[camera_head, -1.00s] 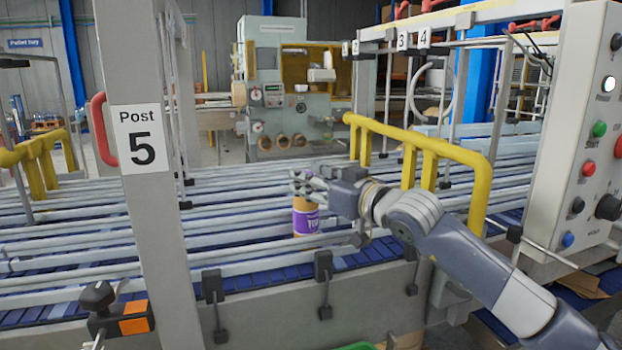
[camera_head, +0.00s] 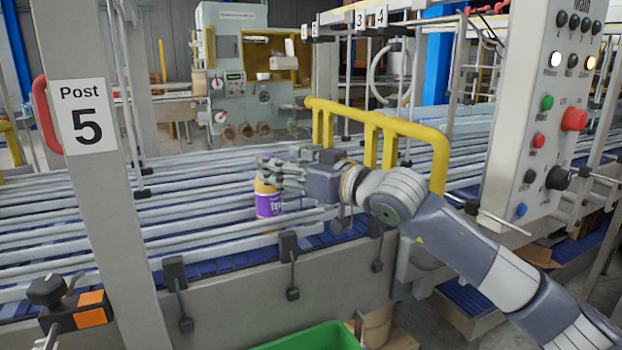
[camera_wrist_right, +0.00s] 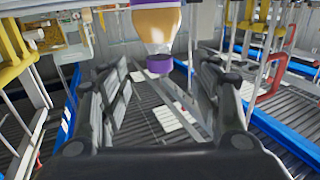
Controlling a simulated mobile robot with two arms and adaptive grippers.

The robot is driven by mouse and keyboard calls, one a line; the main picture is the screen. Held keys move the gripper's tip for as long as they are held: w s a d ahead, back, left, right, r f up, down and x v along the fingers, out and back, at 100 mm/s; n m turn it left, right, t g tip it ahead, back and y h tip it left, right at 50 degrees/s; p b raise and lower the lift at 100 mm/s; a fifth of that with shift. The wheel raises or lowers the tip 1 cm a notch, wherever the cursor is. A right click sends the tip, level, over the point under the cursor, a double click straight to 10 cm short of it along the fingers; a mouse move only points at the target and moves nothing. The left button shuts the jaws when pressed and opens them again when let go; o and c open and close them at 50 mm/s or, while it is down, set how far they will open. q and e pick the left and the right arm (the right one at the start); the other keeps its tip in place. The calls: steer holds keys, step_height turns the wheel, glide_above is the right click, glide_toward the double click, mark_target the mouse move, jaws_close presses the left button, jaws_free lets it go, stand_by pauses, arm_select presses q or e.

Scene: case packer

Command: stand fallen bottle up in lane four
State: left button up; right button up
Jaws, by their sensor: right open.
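An amber bottle with a purple label (camera_head: 268,204) stands about upright among the lane rails of the conveyor in the head view. My left gripper is not in view.
A yellow guard rail (camera_head: 385,130) stands just behind my right arm. The Post 5 column (camera_head: 95,180) is at left, and a control panel (camera_head: 545,130) at right. Number plates 3 and 4 (camera_head: 371,18) hang at the back. A green bin (camera_head: 315,338) is below the conveyor's front.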

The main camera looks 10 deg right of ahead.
steer(key=b+v, duration=0.2)
steer(key=v, duration=0.6)
